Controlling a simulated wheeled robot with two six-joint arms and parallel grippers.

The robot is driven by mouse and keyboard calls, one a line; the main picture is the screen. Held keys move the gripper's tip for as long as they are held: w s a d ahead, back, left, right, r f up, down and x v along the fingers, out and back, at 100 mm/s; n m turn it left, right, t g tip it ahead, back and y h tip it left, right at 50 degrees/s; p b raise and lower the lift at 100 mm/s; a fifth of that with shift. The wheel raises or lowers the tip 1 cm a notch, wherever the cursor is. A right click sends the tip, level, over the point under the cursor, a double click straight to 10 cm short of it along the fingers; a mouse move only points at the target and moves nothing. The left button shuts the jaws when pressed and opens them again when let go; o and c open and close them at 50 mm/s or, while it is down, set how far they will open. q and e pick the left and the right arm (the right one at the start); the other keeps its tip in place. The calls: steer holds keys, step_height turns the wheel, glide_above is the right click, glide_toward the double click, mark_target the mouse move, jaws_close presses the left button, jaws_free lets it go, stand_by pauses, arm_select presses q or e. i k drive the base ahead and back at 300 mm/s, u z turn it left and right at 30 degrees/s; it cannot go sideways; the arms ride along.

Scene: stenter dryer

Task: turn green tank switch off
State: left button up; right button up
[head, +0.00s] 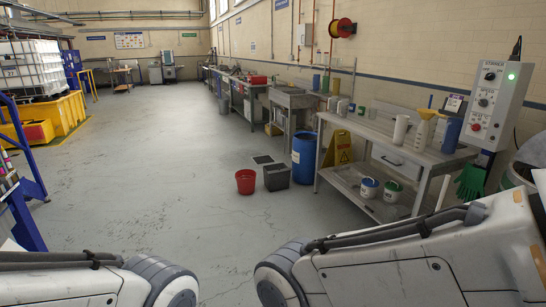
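A grey control panel (493,104) is mounted on the wall at the right. It carries a lit green lamp (511,77), an upper dark knob (490,76), a lower dark knob (483,102) and a red button (476,127). The labels are too small to read surely, so I cannot tell which control is the green tank switch or how it is set. My two arms show along the bottom edge, well below and nearer than the panel. Both grippers are out of view.
A grey workbench (400,147) with bottles stands left of the panel. Green gloves (470,182) hang below the panel. A blue drum (304,158), a red bucket (245,182) and a dark bin (277,176) stand on the floor. The floor (150,150) at centre left is clear.

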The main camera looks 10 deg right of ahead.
mark_target(490, 76)
steer(key=u, duration=0.1)
steer(key=i, duration=3.55)
steer(key=z, duration=1.1)
steer(key=i, duration=0.85)
steer(key=z, duration=1.7)
steer(key=i, duration=0.85)
steer(key=z, duration=0.55)
